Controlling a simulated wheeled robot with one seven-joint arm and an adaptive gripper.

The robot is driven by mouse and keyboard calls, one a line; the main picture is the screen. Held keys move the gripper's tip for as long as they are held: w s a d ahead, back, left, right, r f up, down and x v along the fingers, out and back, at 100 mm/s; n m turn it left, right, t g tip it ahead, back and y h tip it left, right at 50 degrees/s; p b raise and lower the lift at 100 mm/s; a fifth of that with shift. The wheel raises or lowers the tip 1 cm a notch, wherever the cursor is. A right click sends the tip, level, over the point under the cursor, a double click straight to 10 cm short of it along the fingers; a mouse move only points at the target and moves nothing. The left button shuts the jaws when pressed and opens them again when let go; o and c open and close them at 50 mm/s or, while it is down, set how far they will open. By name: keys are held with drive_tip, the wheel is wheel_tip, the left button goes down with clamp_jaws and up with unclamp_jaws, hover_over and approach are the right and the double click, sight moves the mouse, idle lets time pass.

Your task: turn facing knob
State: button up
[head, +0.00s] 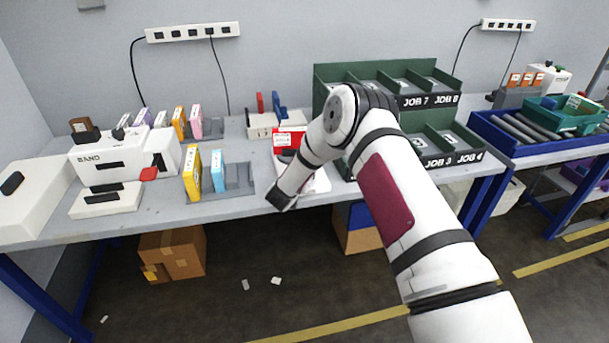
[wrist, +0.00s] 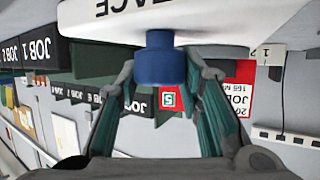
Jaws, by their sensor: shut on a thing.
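The blue knob (wrist: 160,66) is a short cylinder on a white panel (wrist: 200,22) with dark lettering ending in "ACE", cut off at the top of the wrist view. My gripper (wrist: 167,76) has one finger on each side of the knob and is shut on it. The knob's turn angle cannot be read. In the head view my arm reaches down over the table to a white device (head: 319,184) with a red part (head: 285,138).
Green job bins (head: 460,157) stand close to the right of my arm. A grey stand (head: 238,180) with yellow and blue packs is to the left, and a white "BAND" machine (head: 98,160) is farther left. The table's front strip is mostly clear.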

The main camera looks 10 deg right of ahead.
drive_tip(key=shift+m+g+h+b, duration=0.3)
drive_tip(key=shift+m+h+b, duration=0.05)
drive_tip(key=shift+m+h, duration=0.25)
drive_tip(key=o, duration=1.2)
drive_tip(key=v, duration=1.2)
drive_tip(key=shift+d+r, duration=0.1)
